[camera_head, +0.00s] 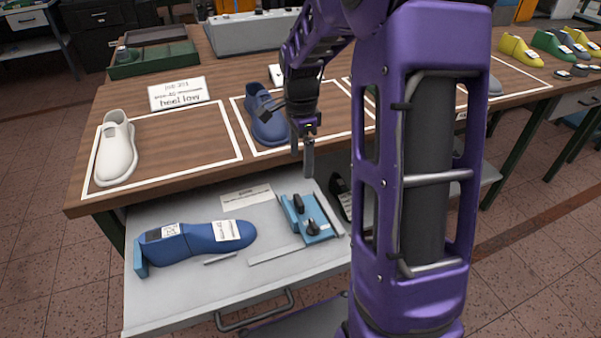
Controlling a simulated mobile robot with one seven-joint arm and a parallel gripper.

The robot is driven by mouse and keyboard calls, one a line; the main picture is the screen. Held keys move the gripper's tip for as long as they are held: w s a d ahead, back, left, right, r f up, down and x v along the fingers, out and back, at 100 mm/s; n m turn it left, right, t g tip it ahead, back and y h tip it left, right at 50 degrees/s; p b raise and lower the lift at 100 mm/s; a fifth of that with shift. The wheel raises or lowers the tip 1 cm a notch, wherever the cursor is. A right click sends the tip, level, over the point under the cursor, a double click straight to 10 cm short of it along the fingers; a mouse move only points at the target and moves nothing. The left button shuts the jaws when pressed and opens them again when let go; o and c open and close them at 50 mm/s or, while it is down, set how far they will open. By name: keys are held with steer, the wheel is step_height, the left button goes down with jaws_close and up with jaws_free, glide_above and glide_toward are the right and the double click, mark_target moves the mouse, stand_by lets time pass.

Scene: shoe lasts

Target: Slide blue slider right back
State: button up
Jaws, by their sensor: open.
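In the head view, a blue fixture (317,227) with black knobs lies at the right of the pulled-out drawer; it looks like the slider, though its moving part is too small to make out surely. A blue shoe last (205,239) with white labels lies on its side at the drawer's left, against a blue upright stop (140,257). My gripper (302,164) points down with its two fingers apart and nothing seen between them. It is above the table's front edge, up the picture from the blue fixture and apart from it.
The drawer (180,297) is open below the wooden table (185,133). My purple arm hides much of the right side.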

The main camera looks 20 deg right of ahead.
step_height(320, 180, up, 3)
steer(key=shift+f, duration=0.1)
stand_by(0.5)
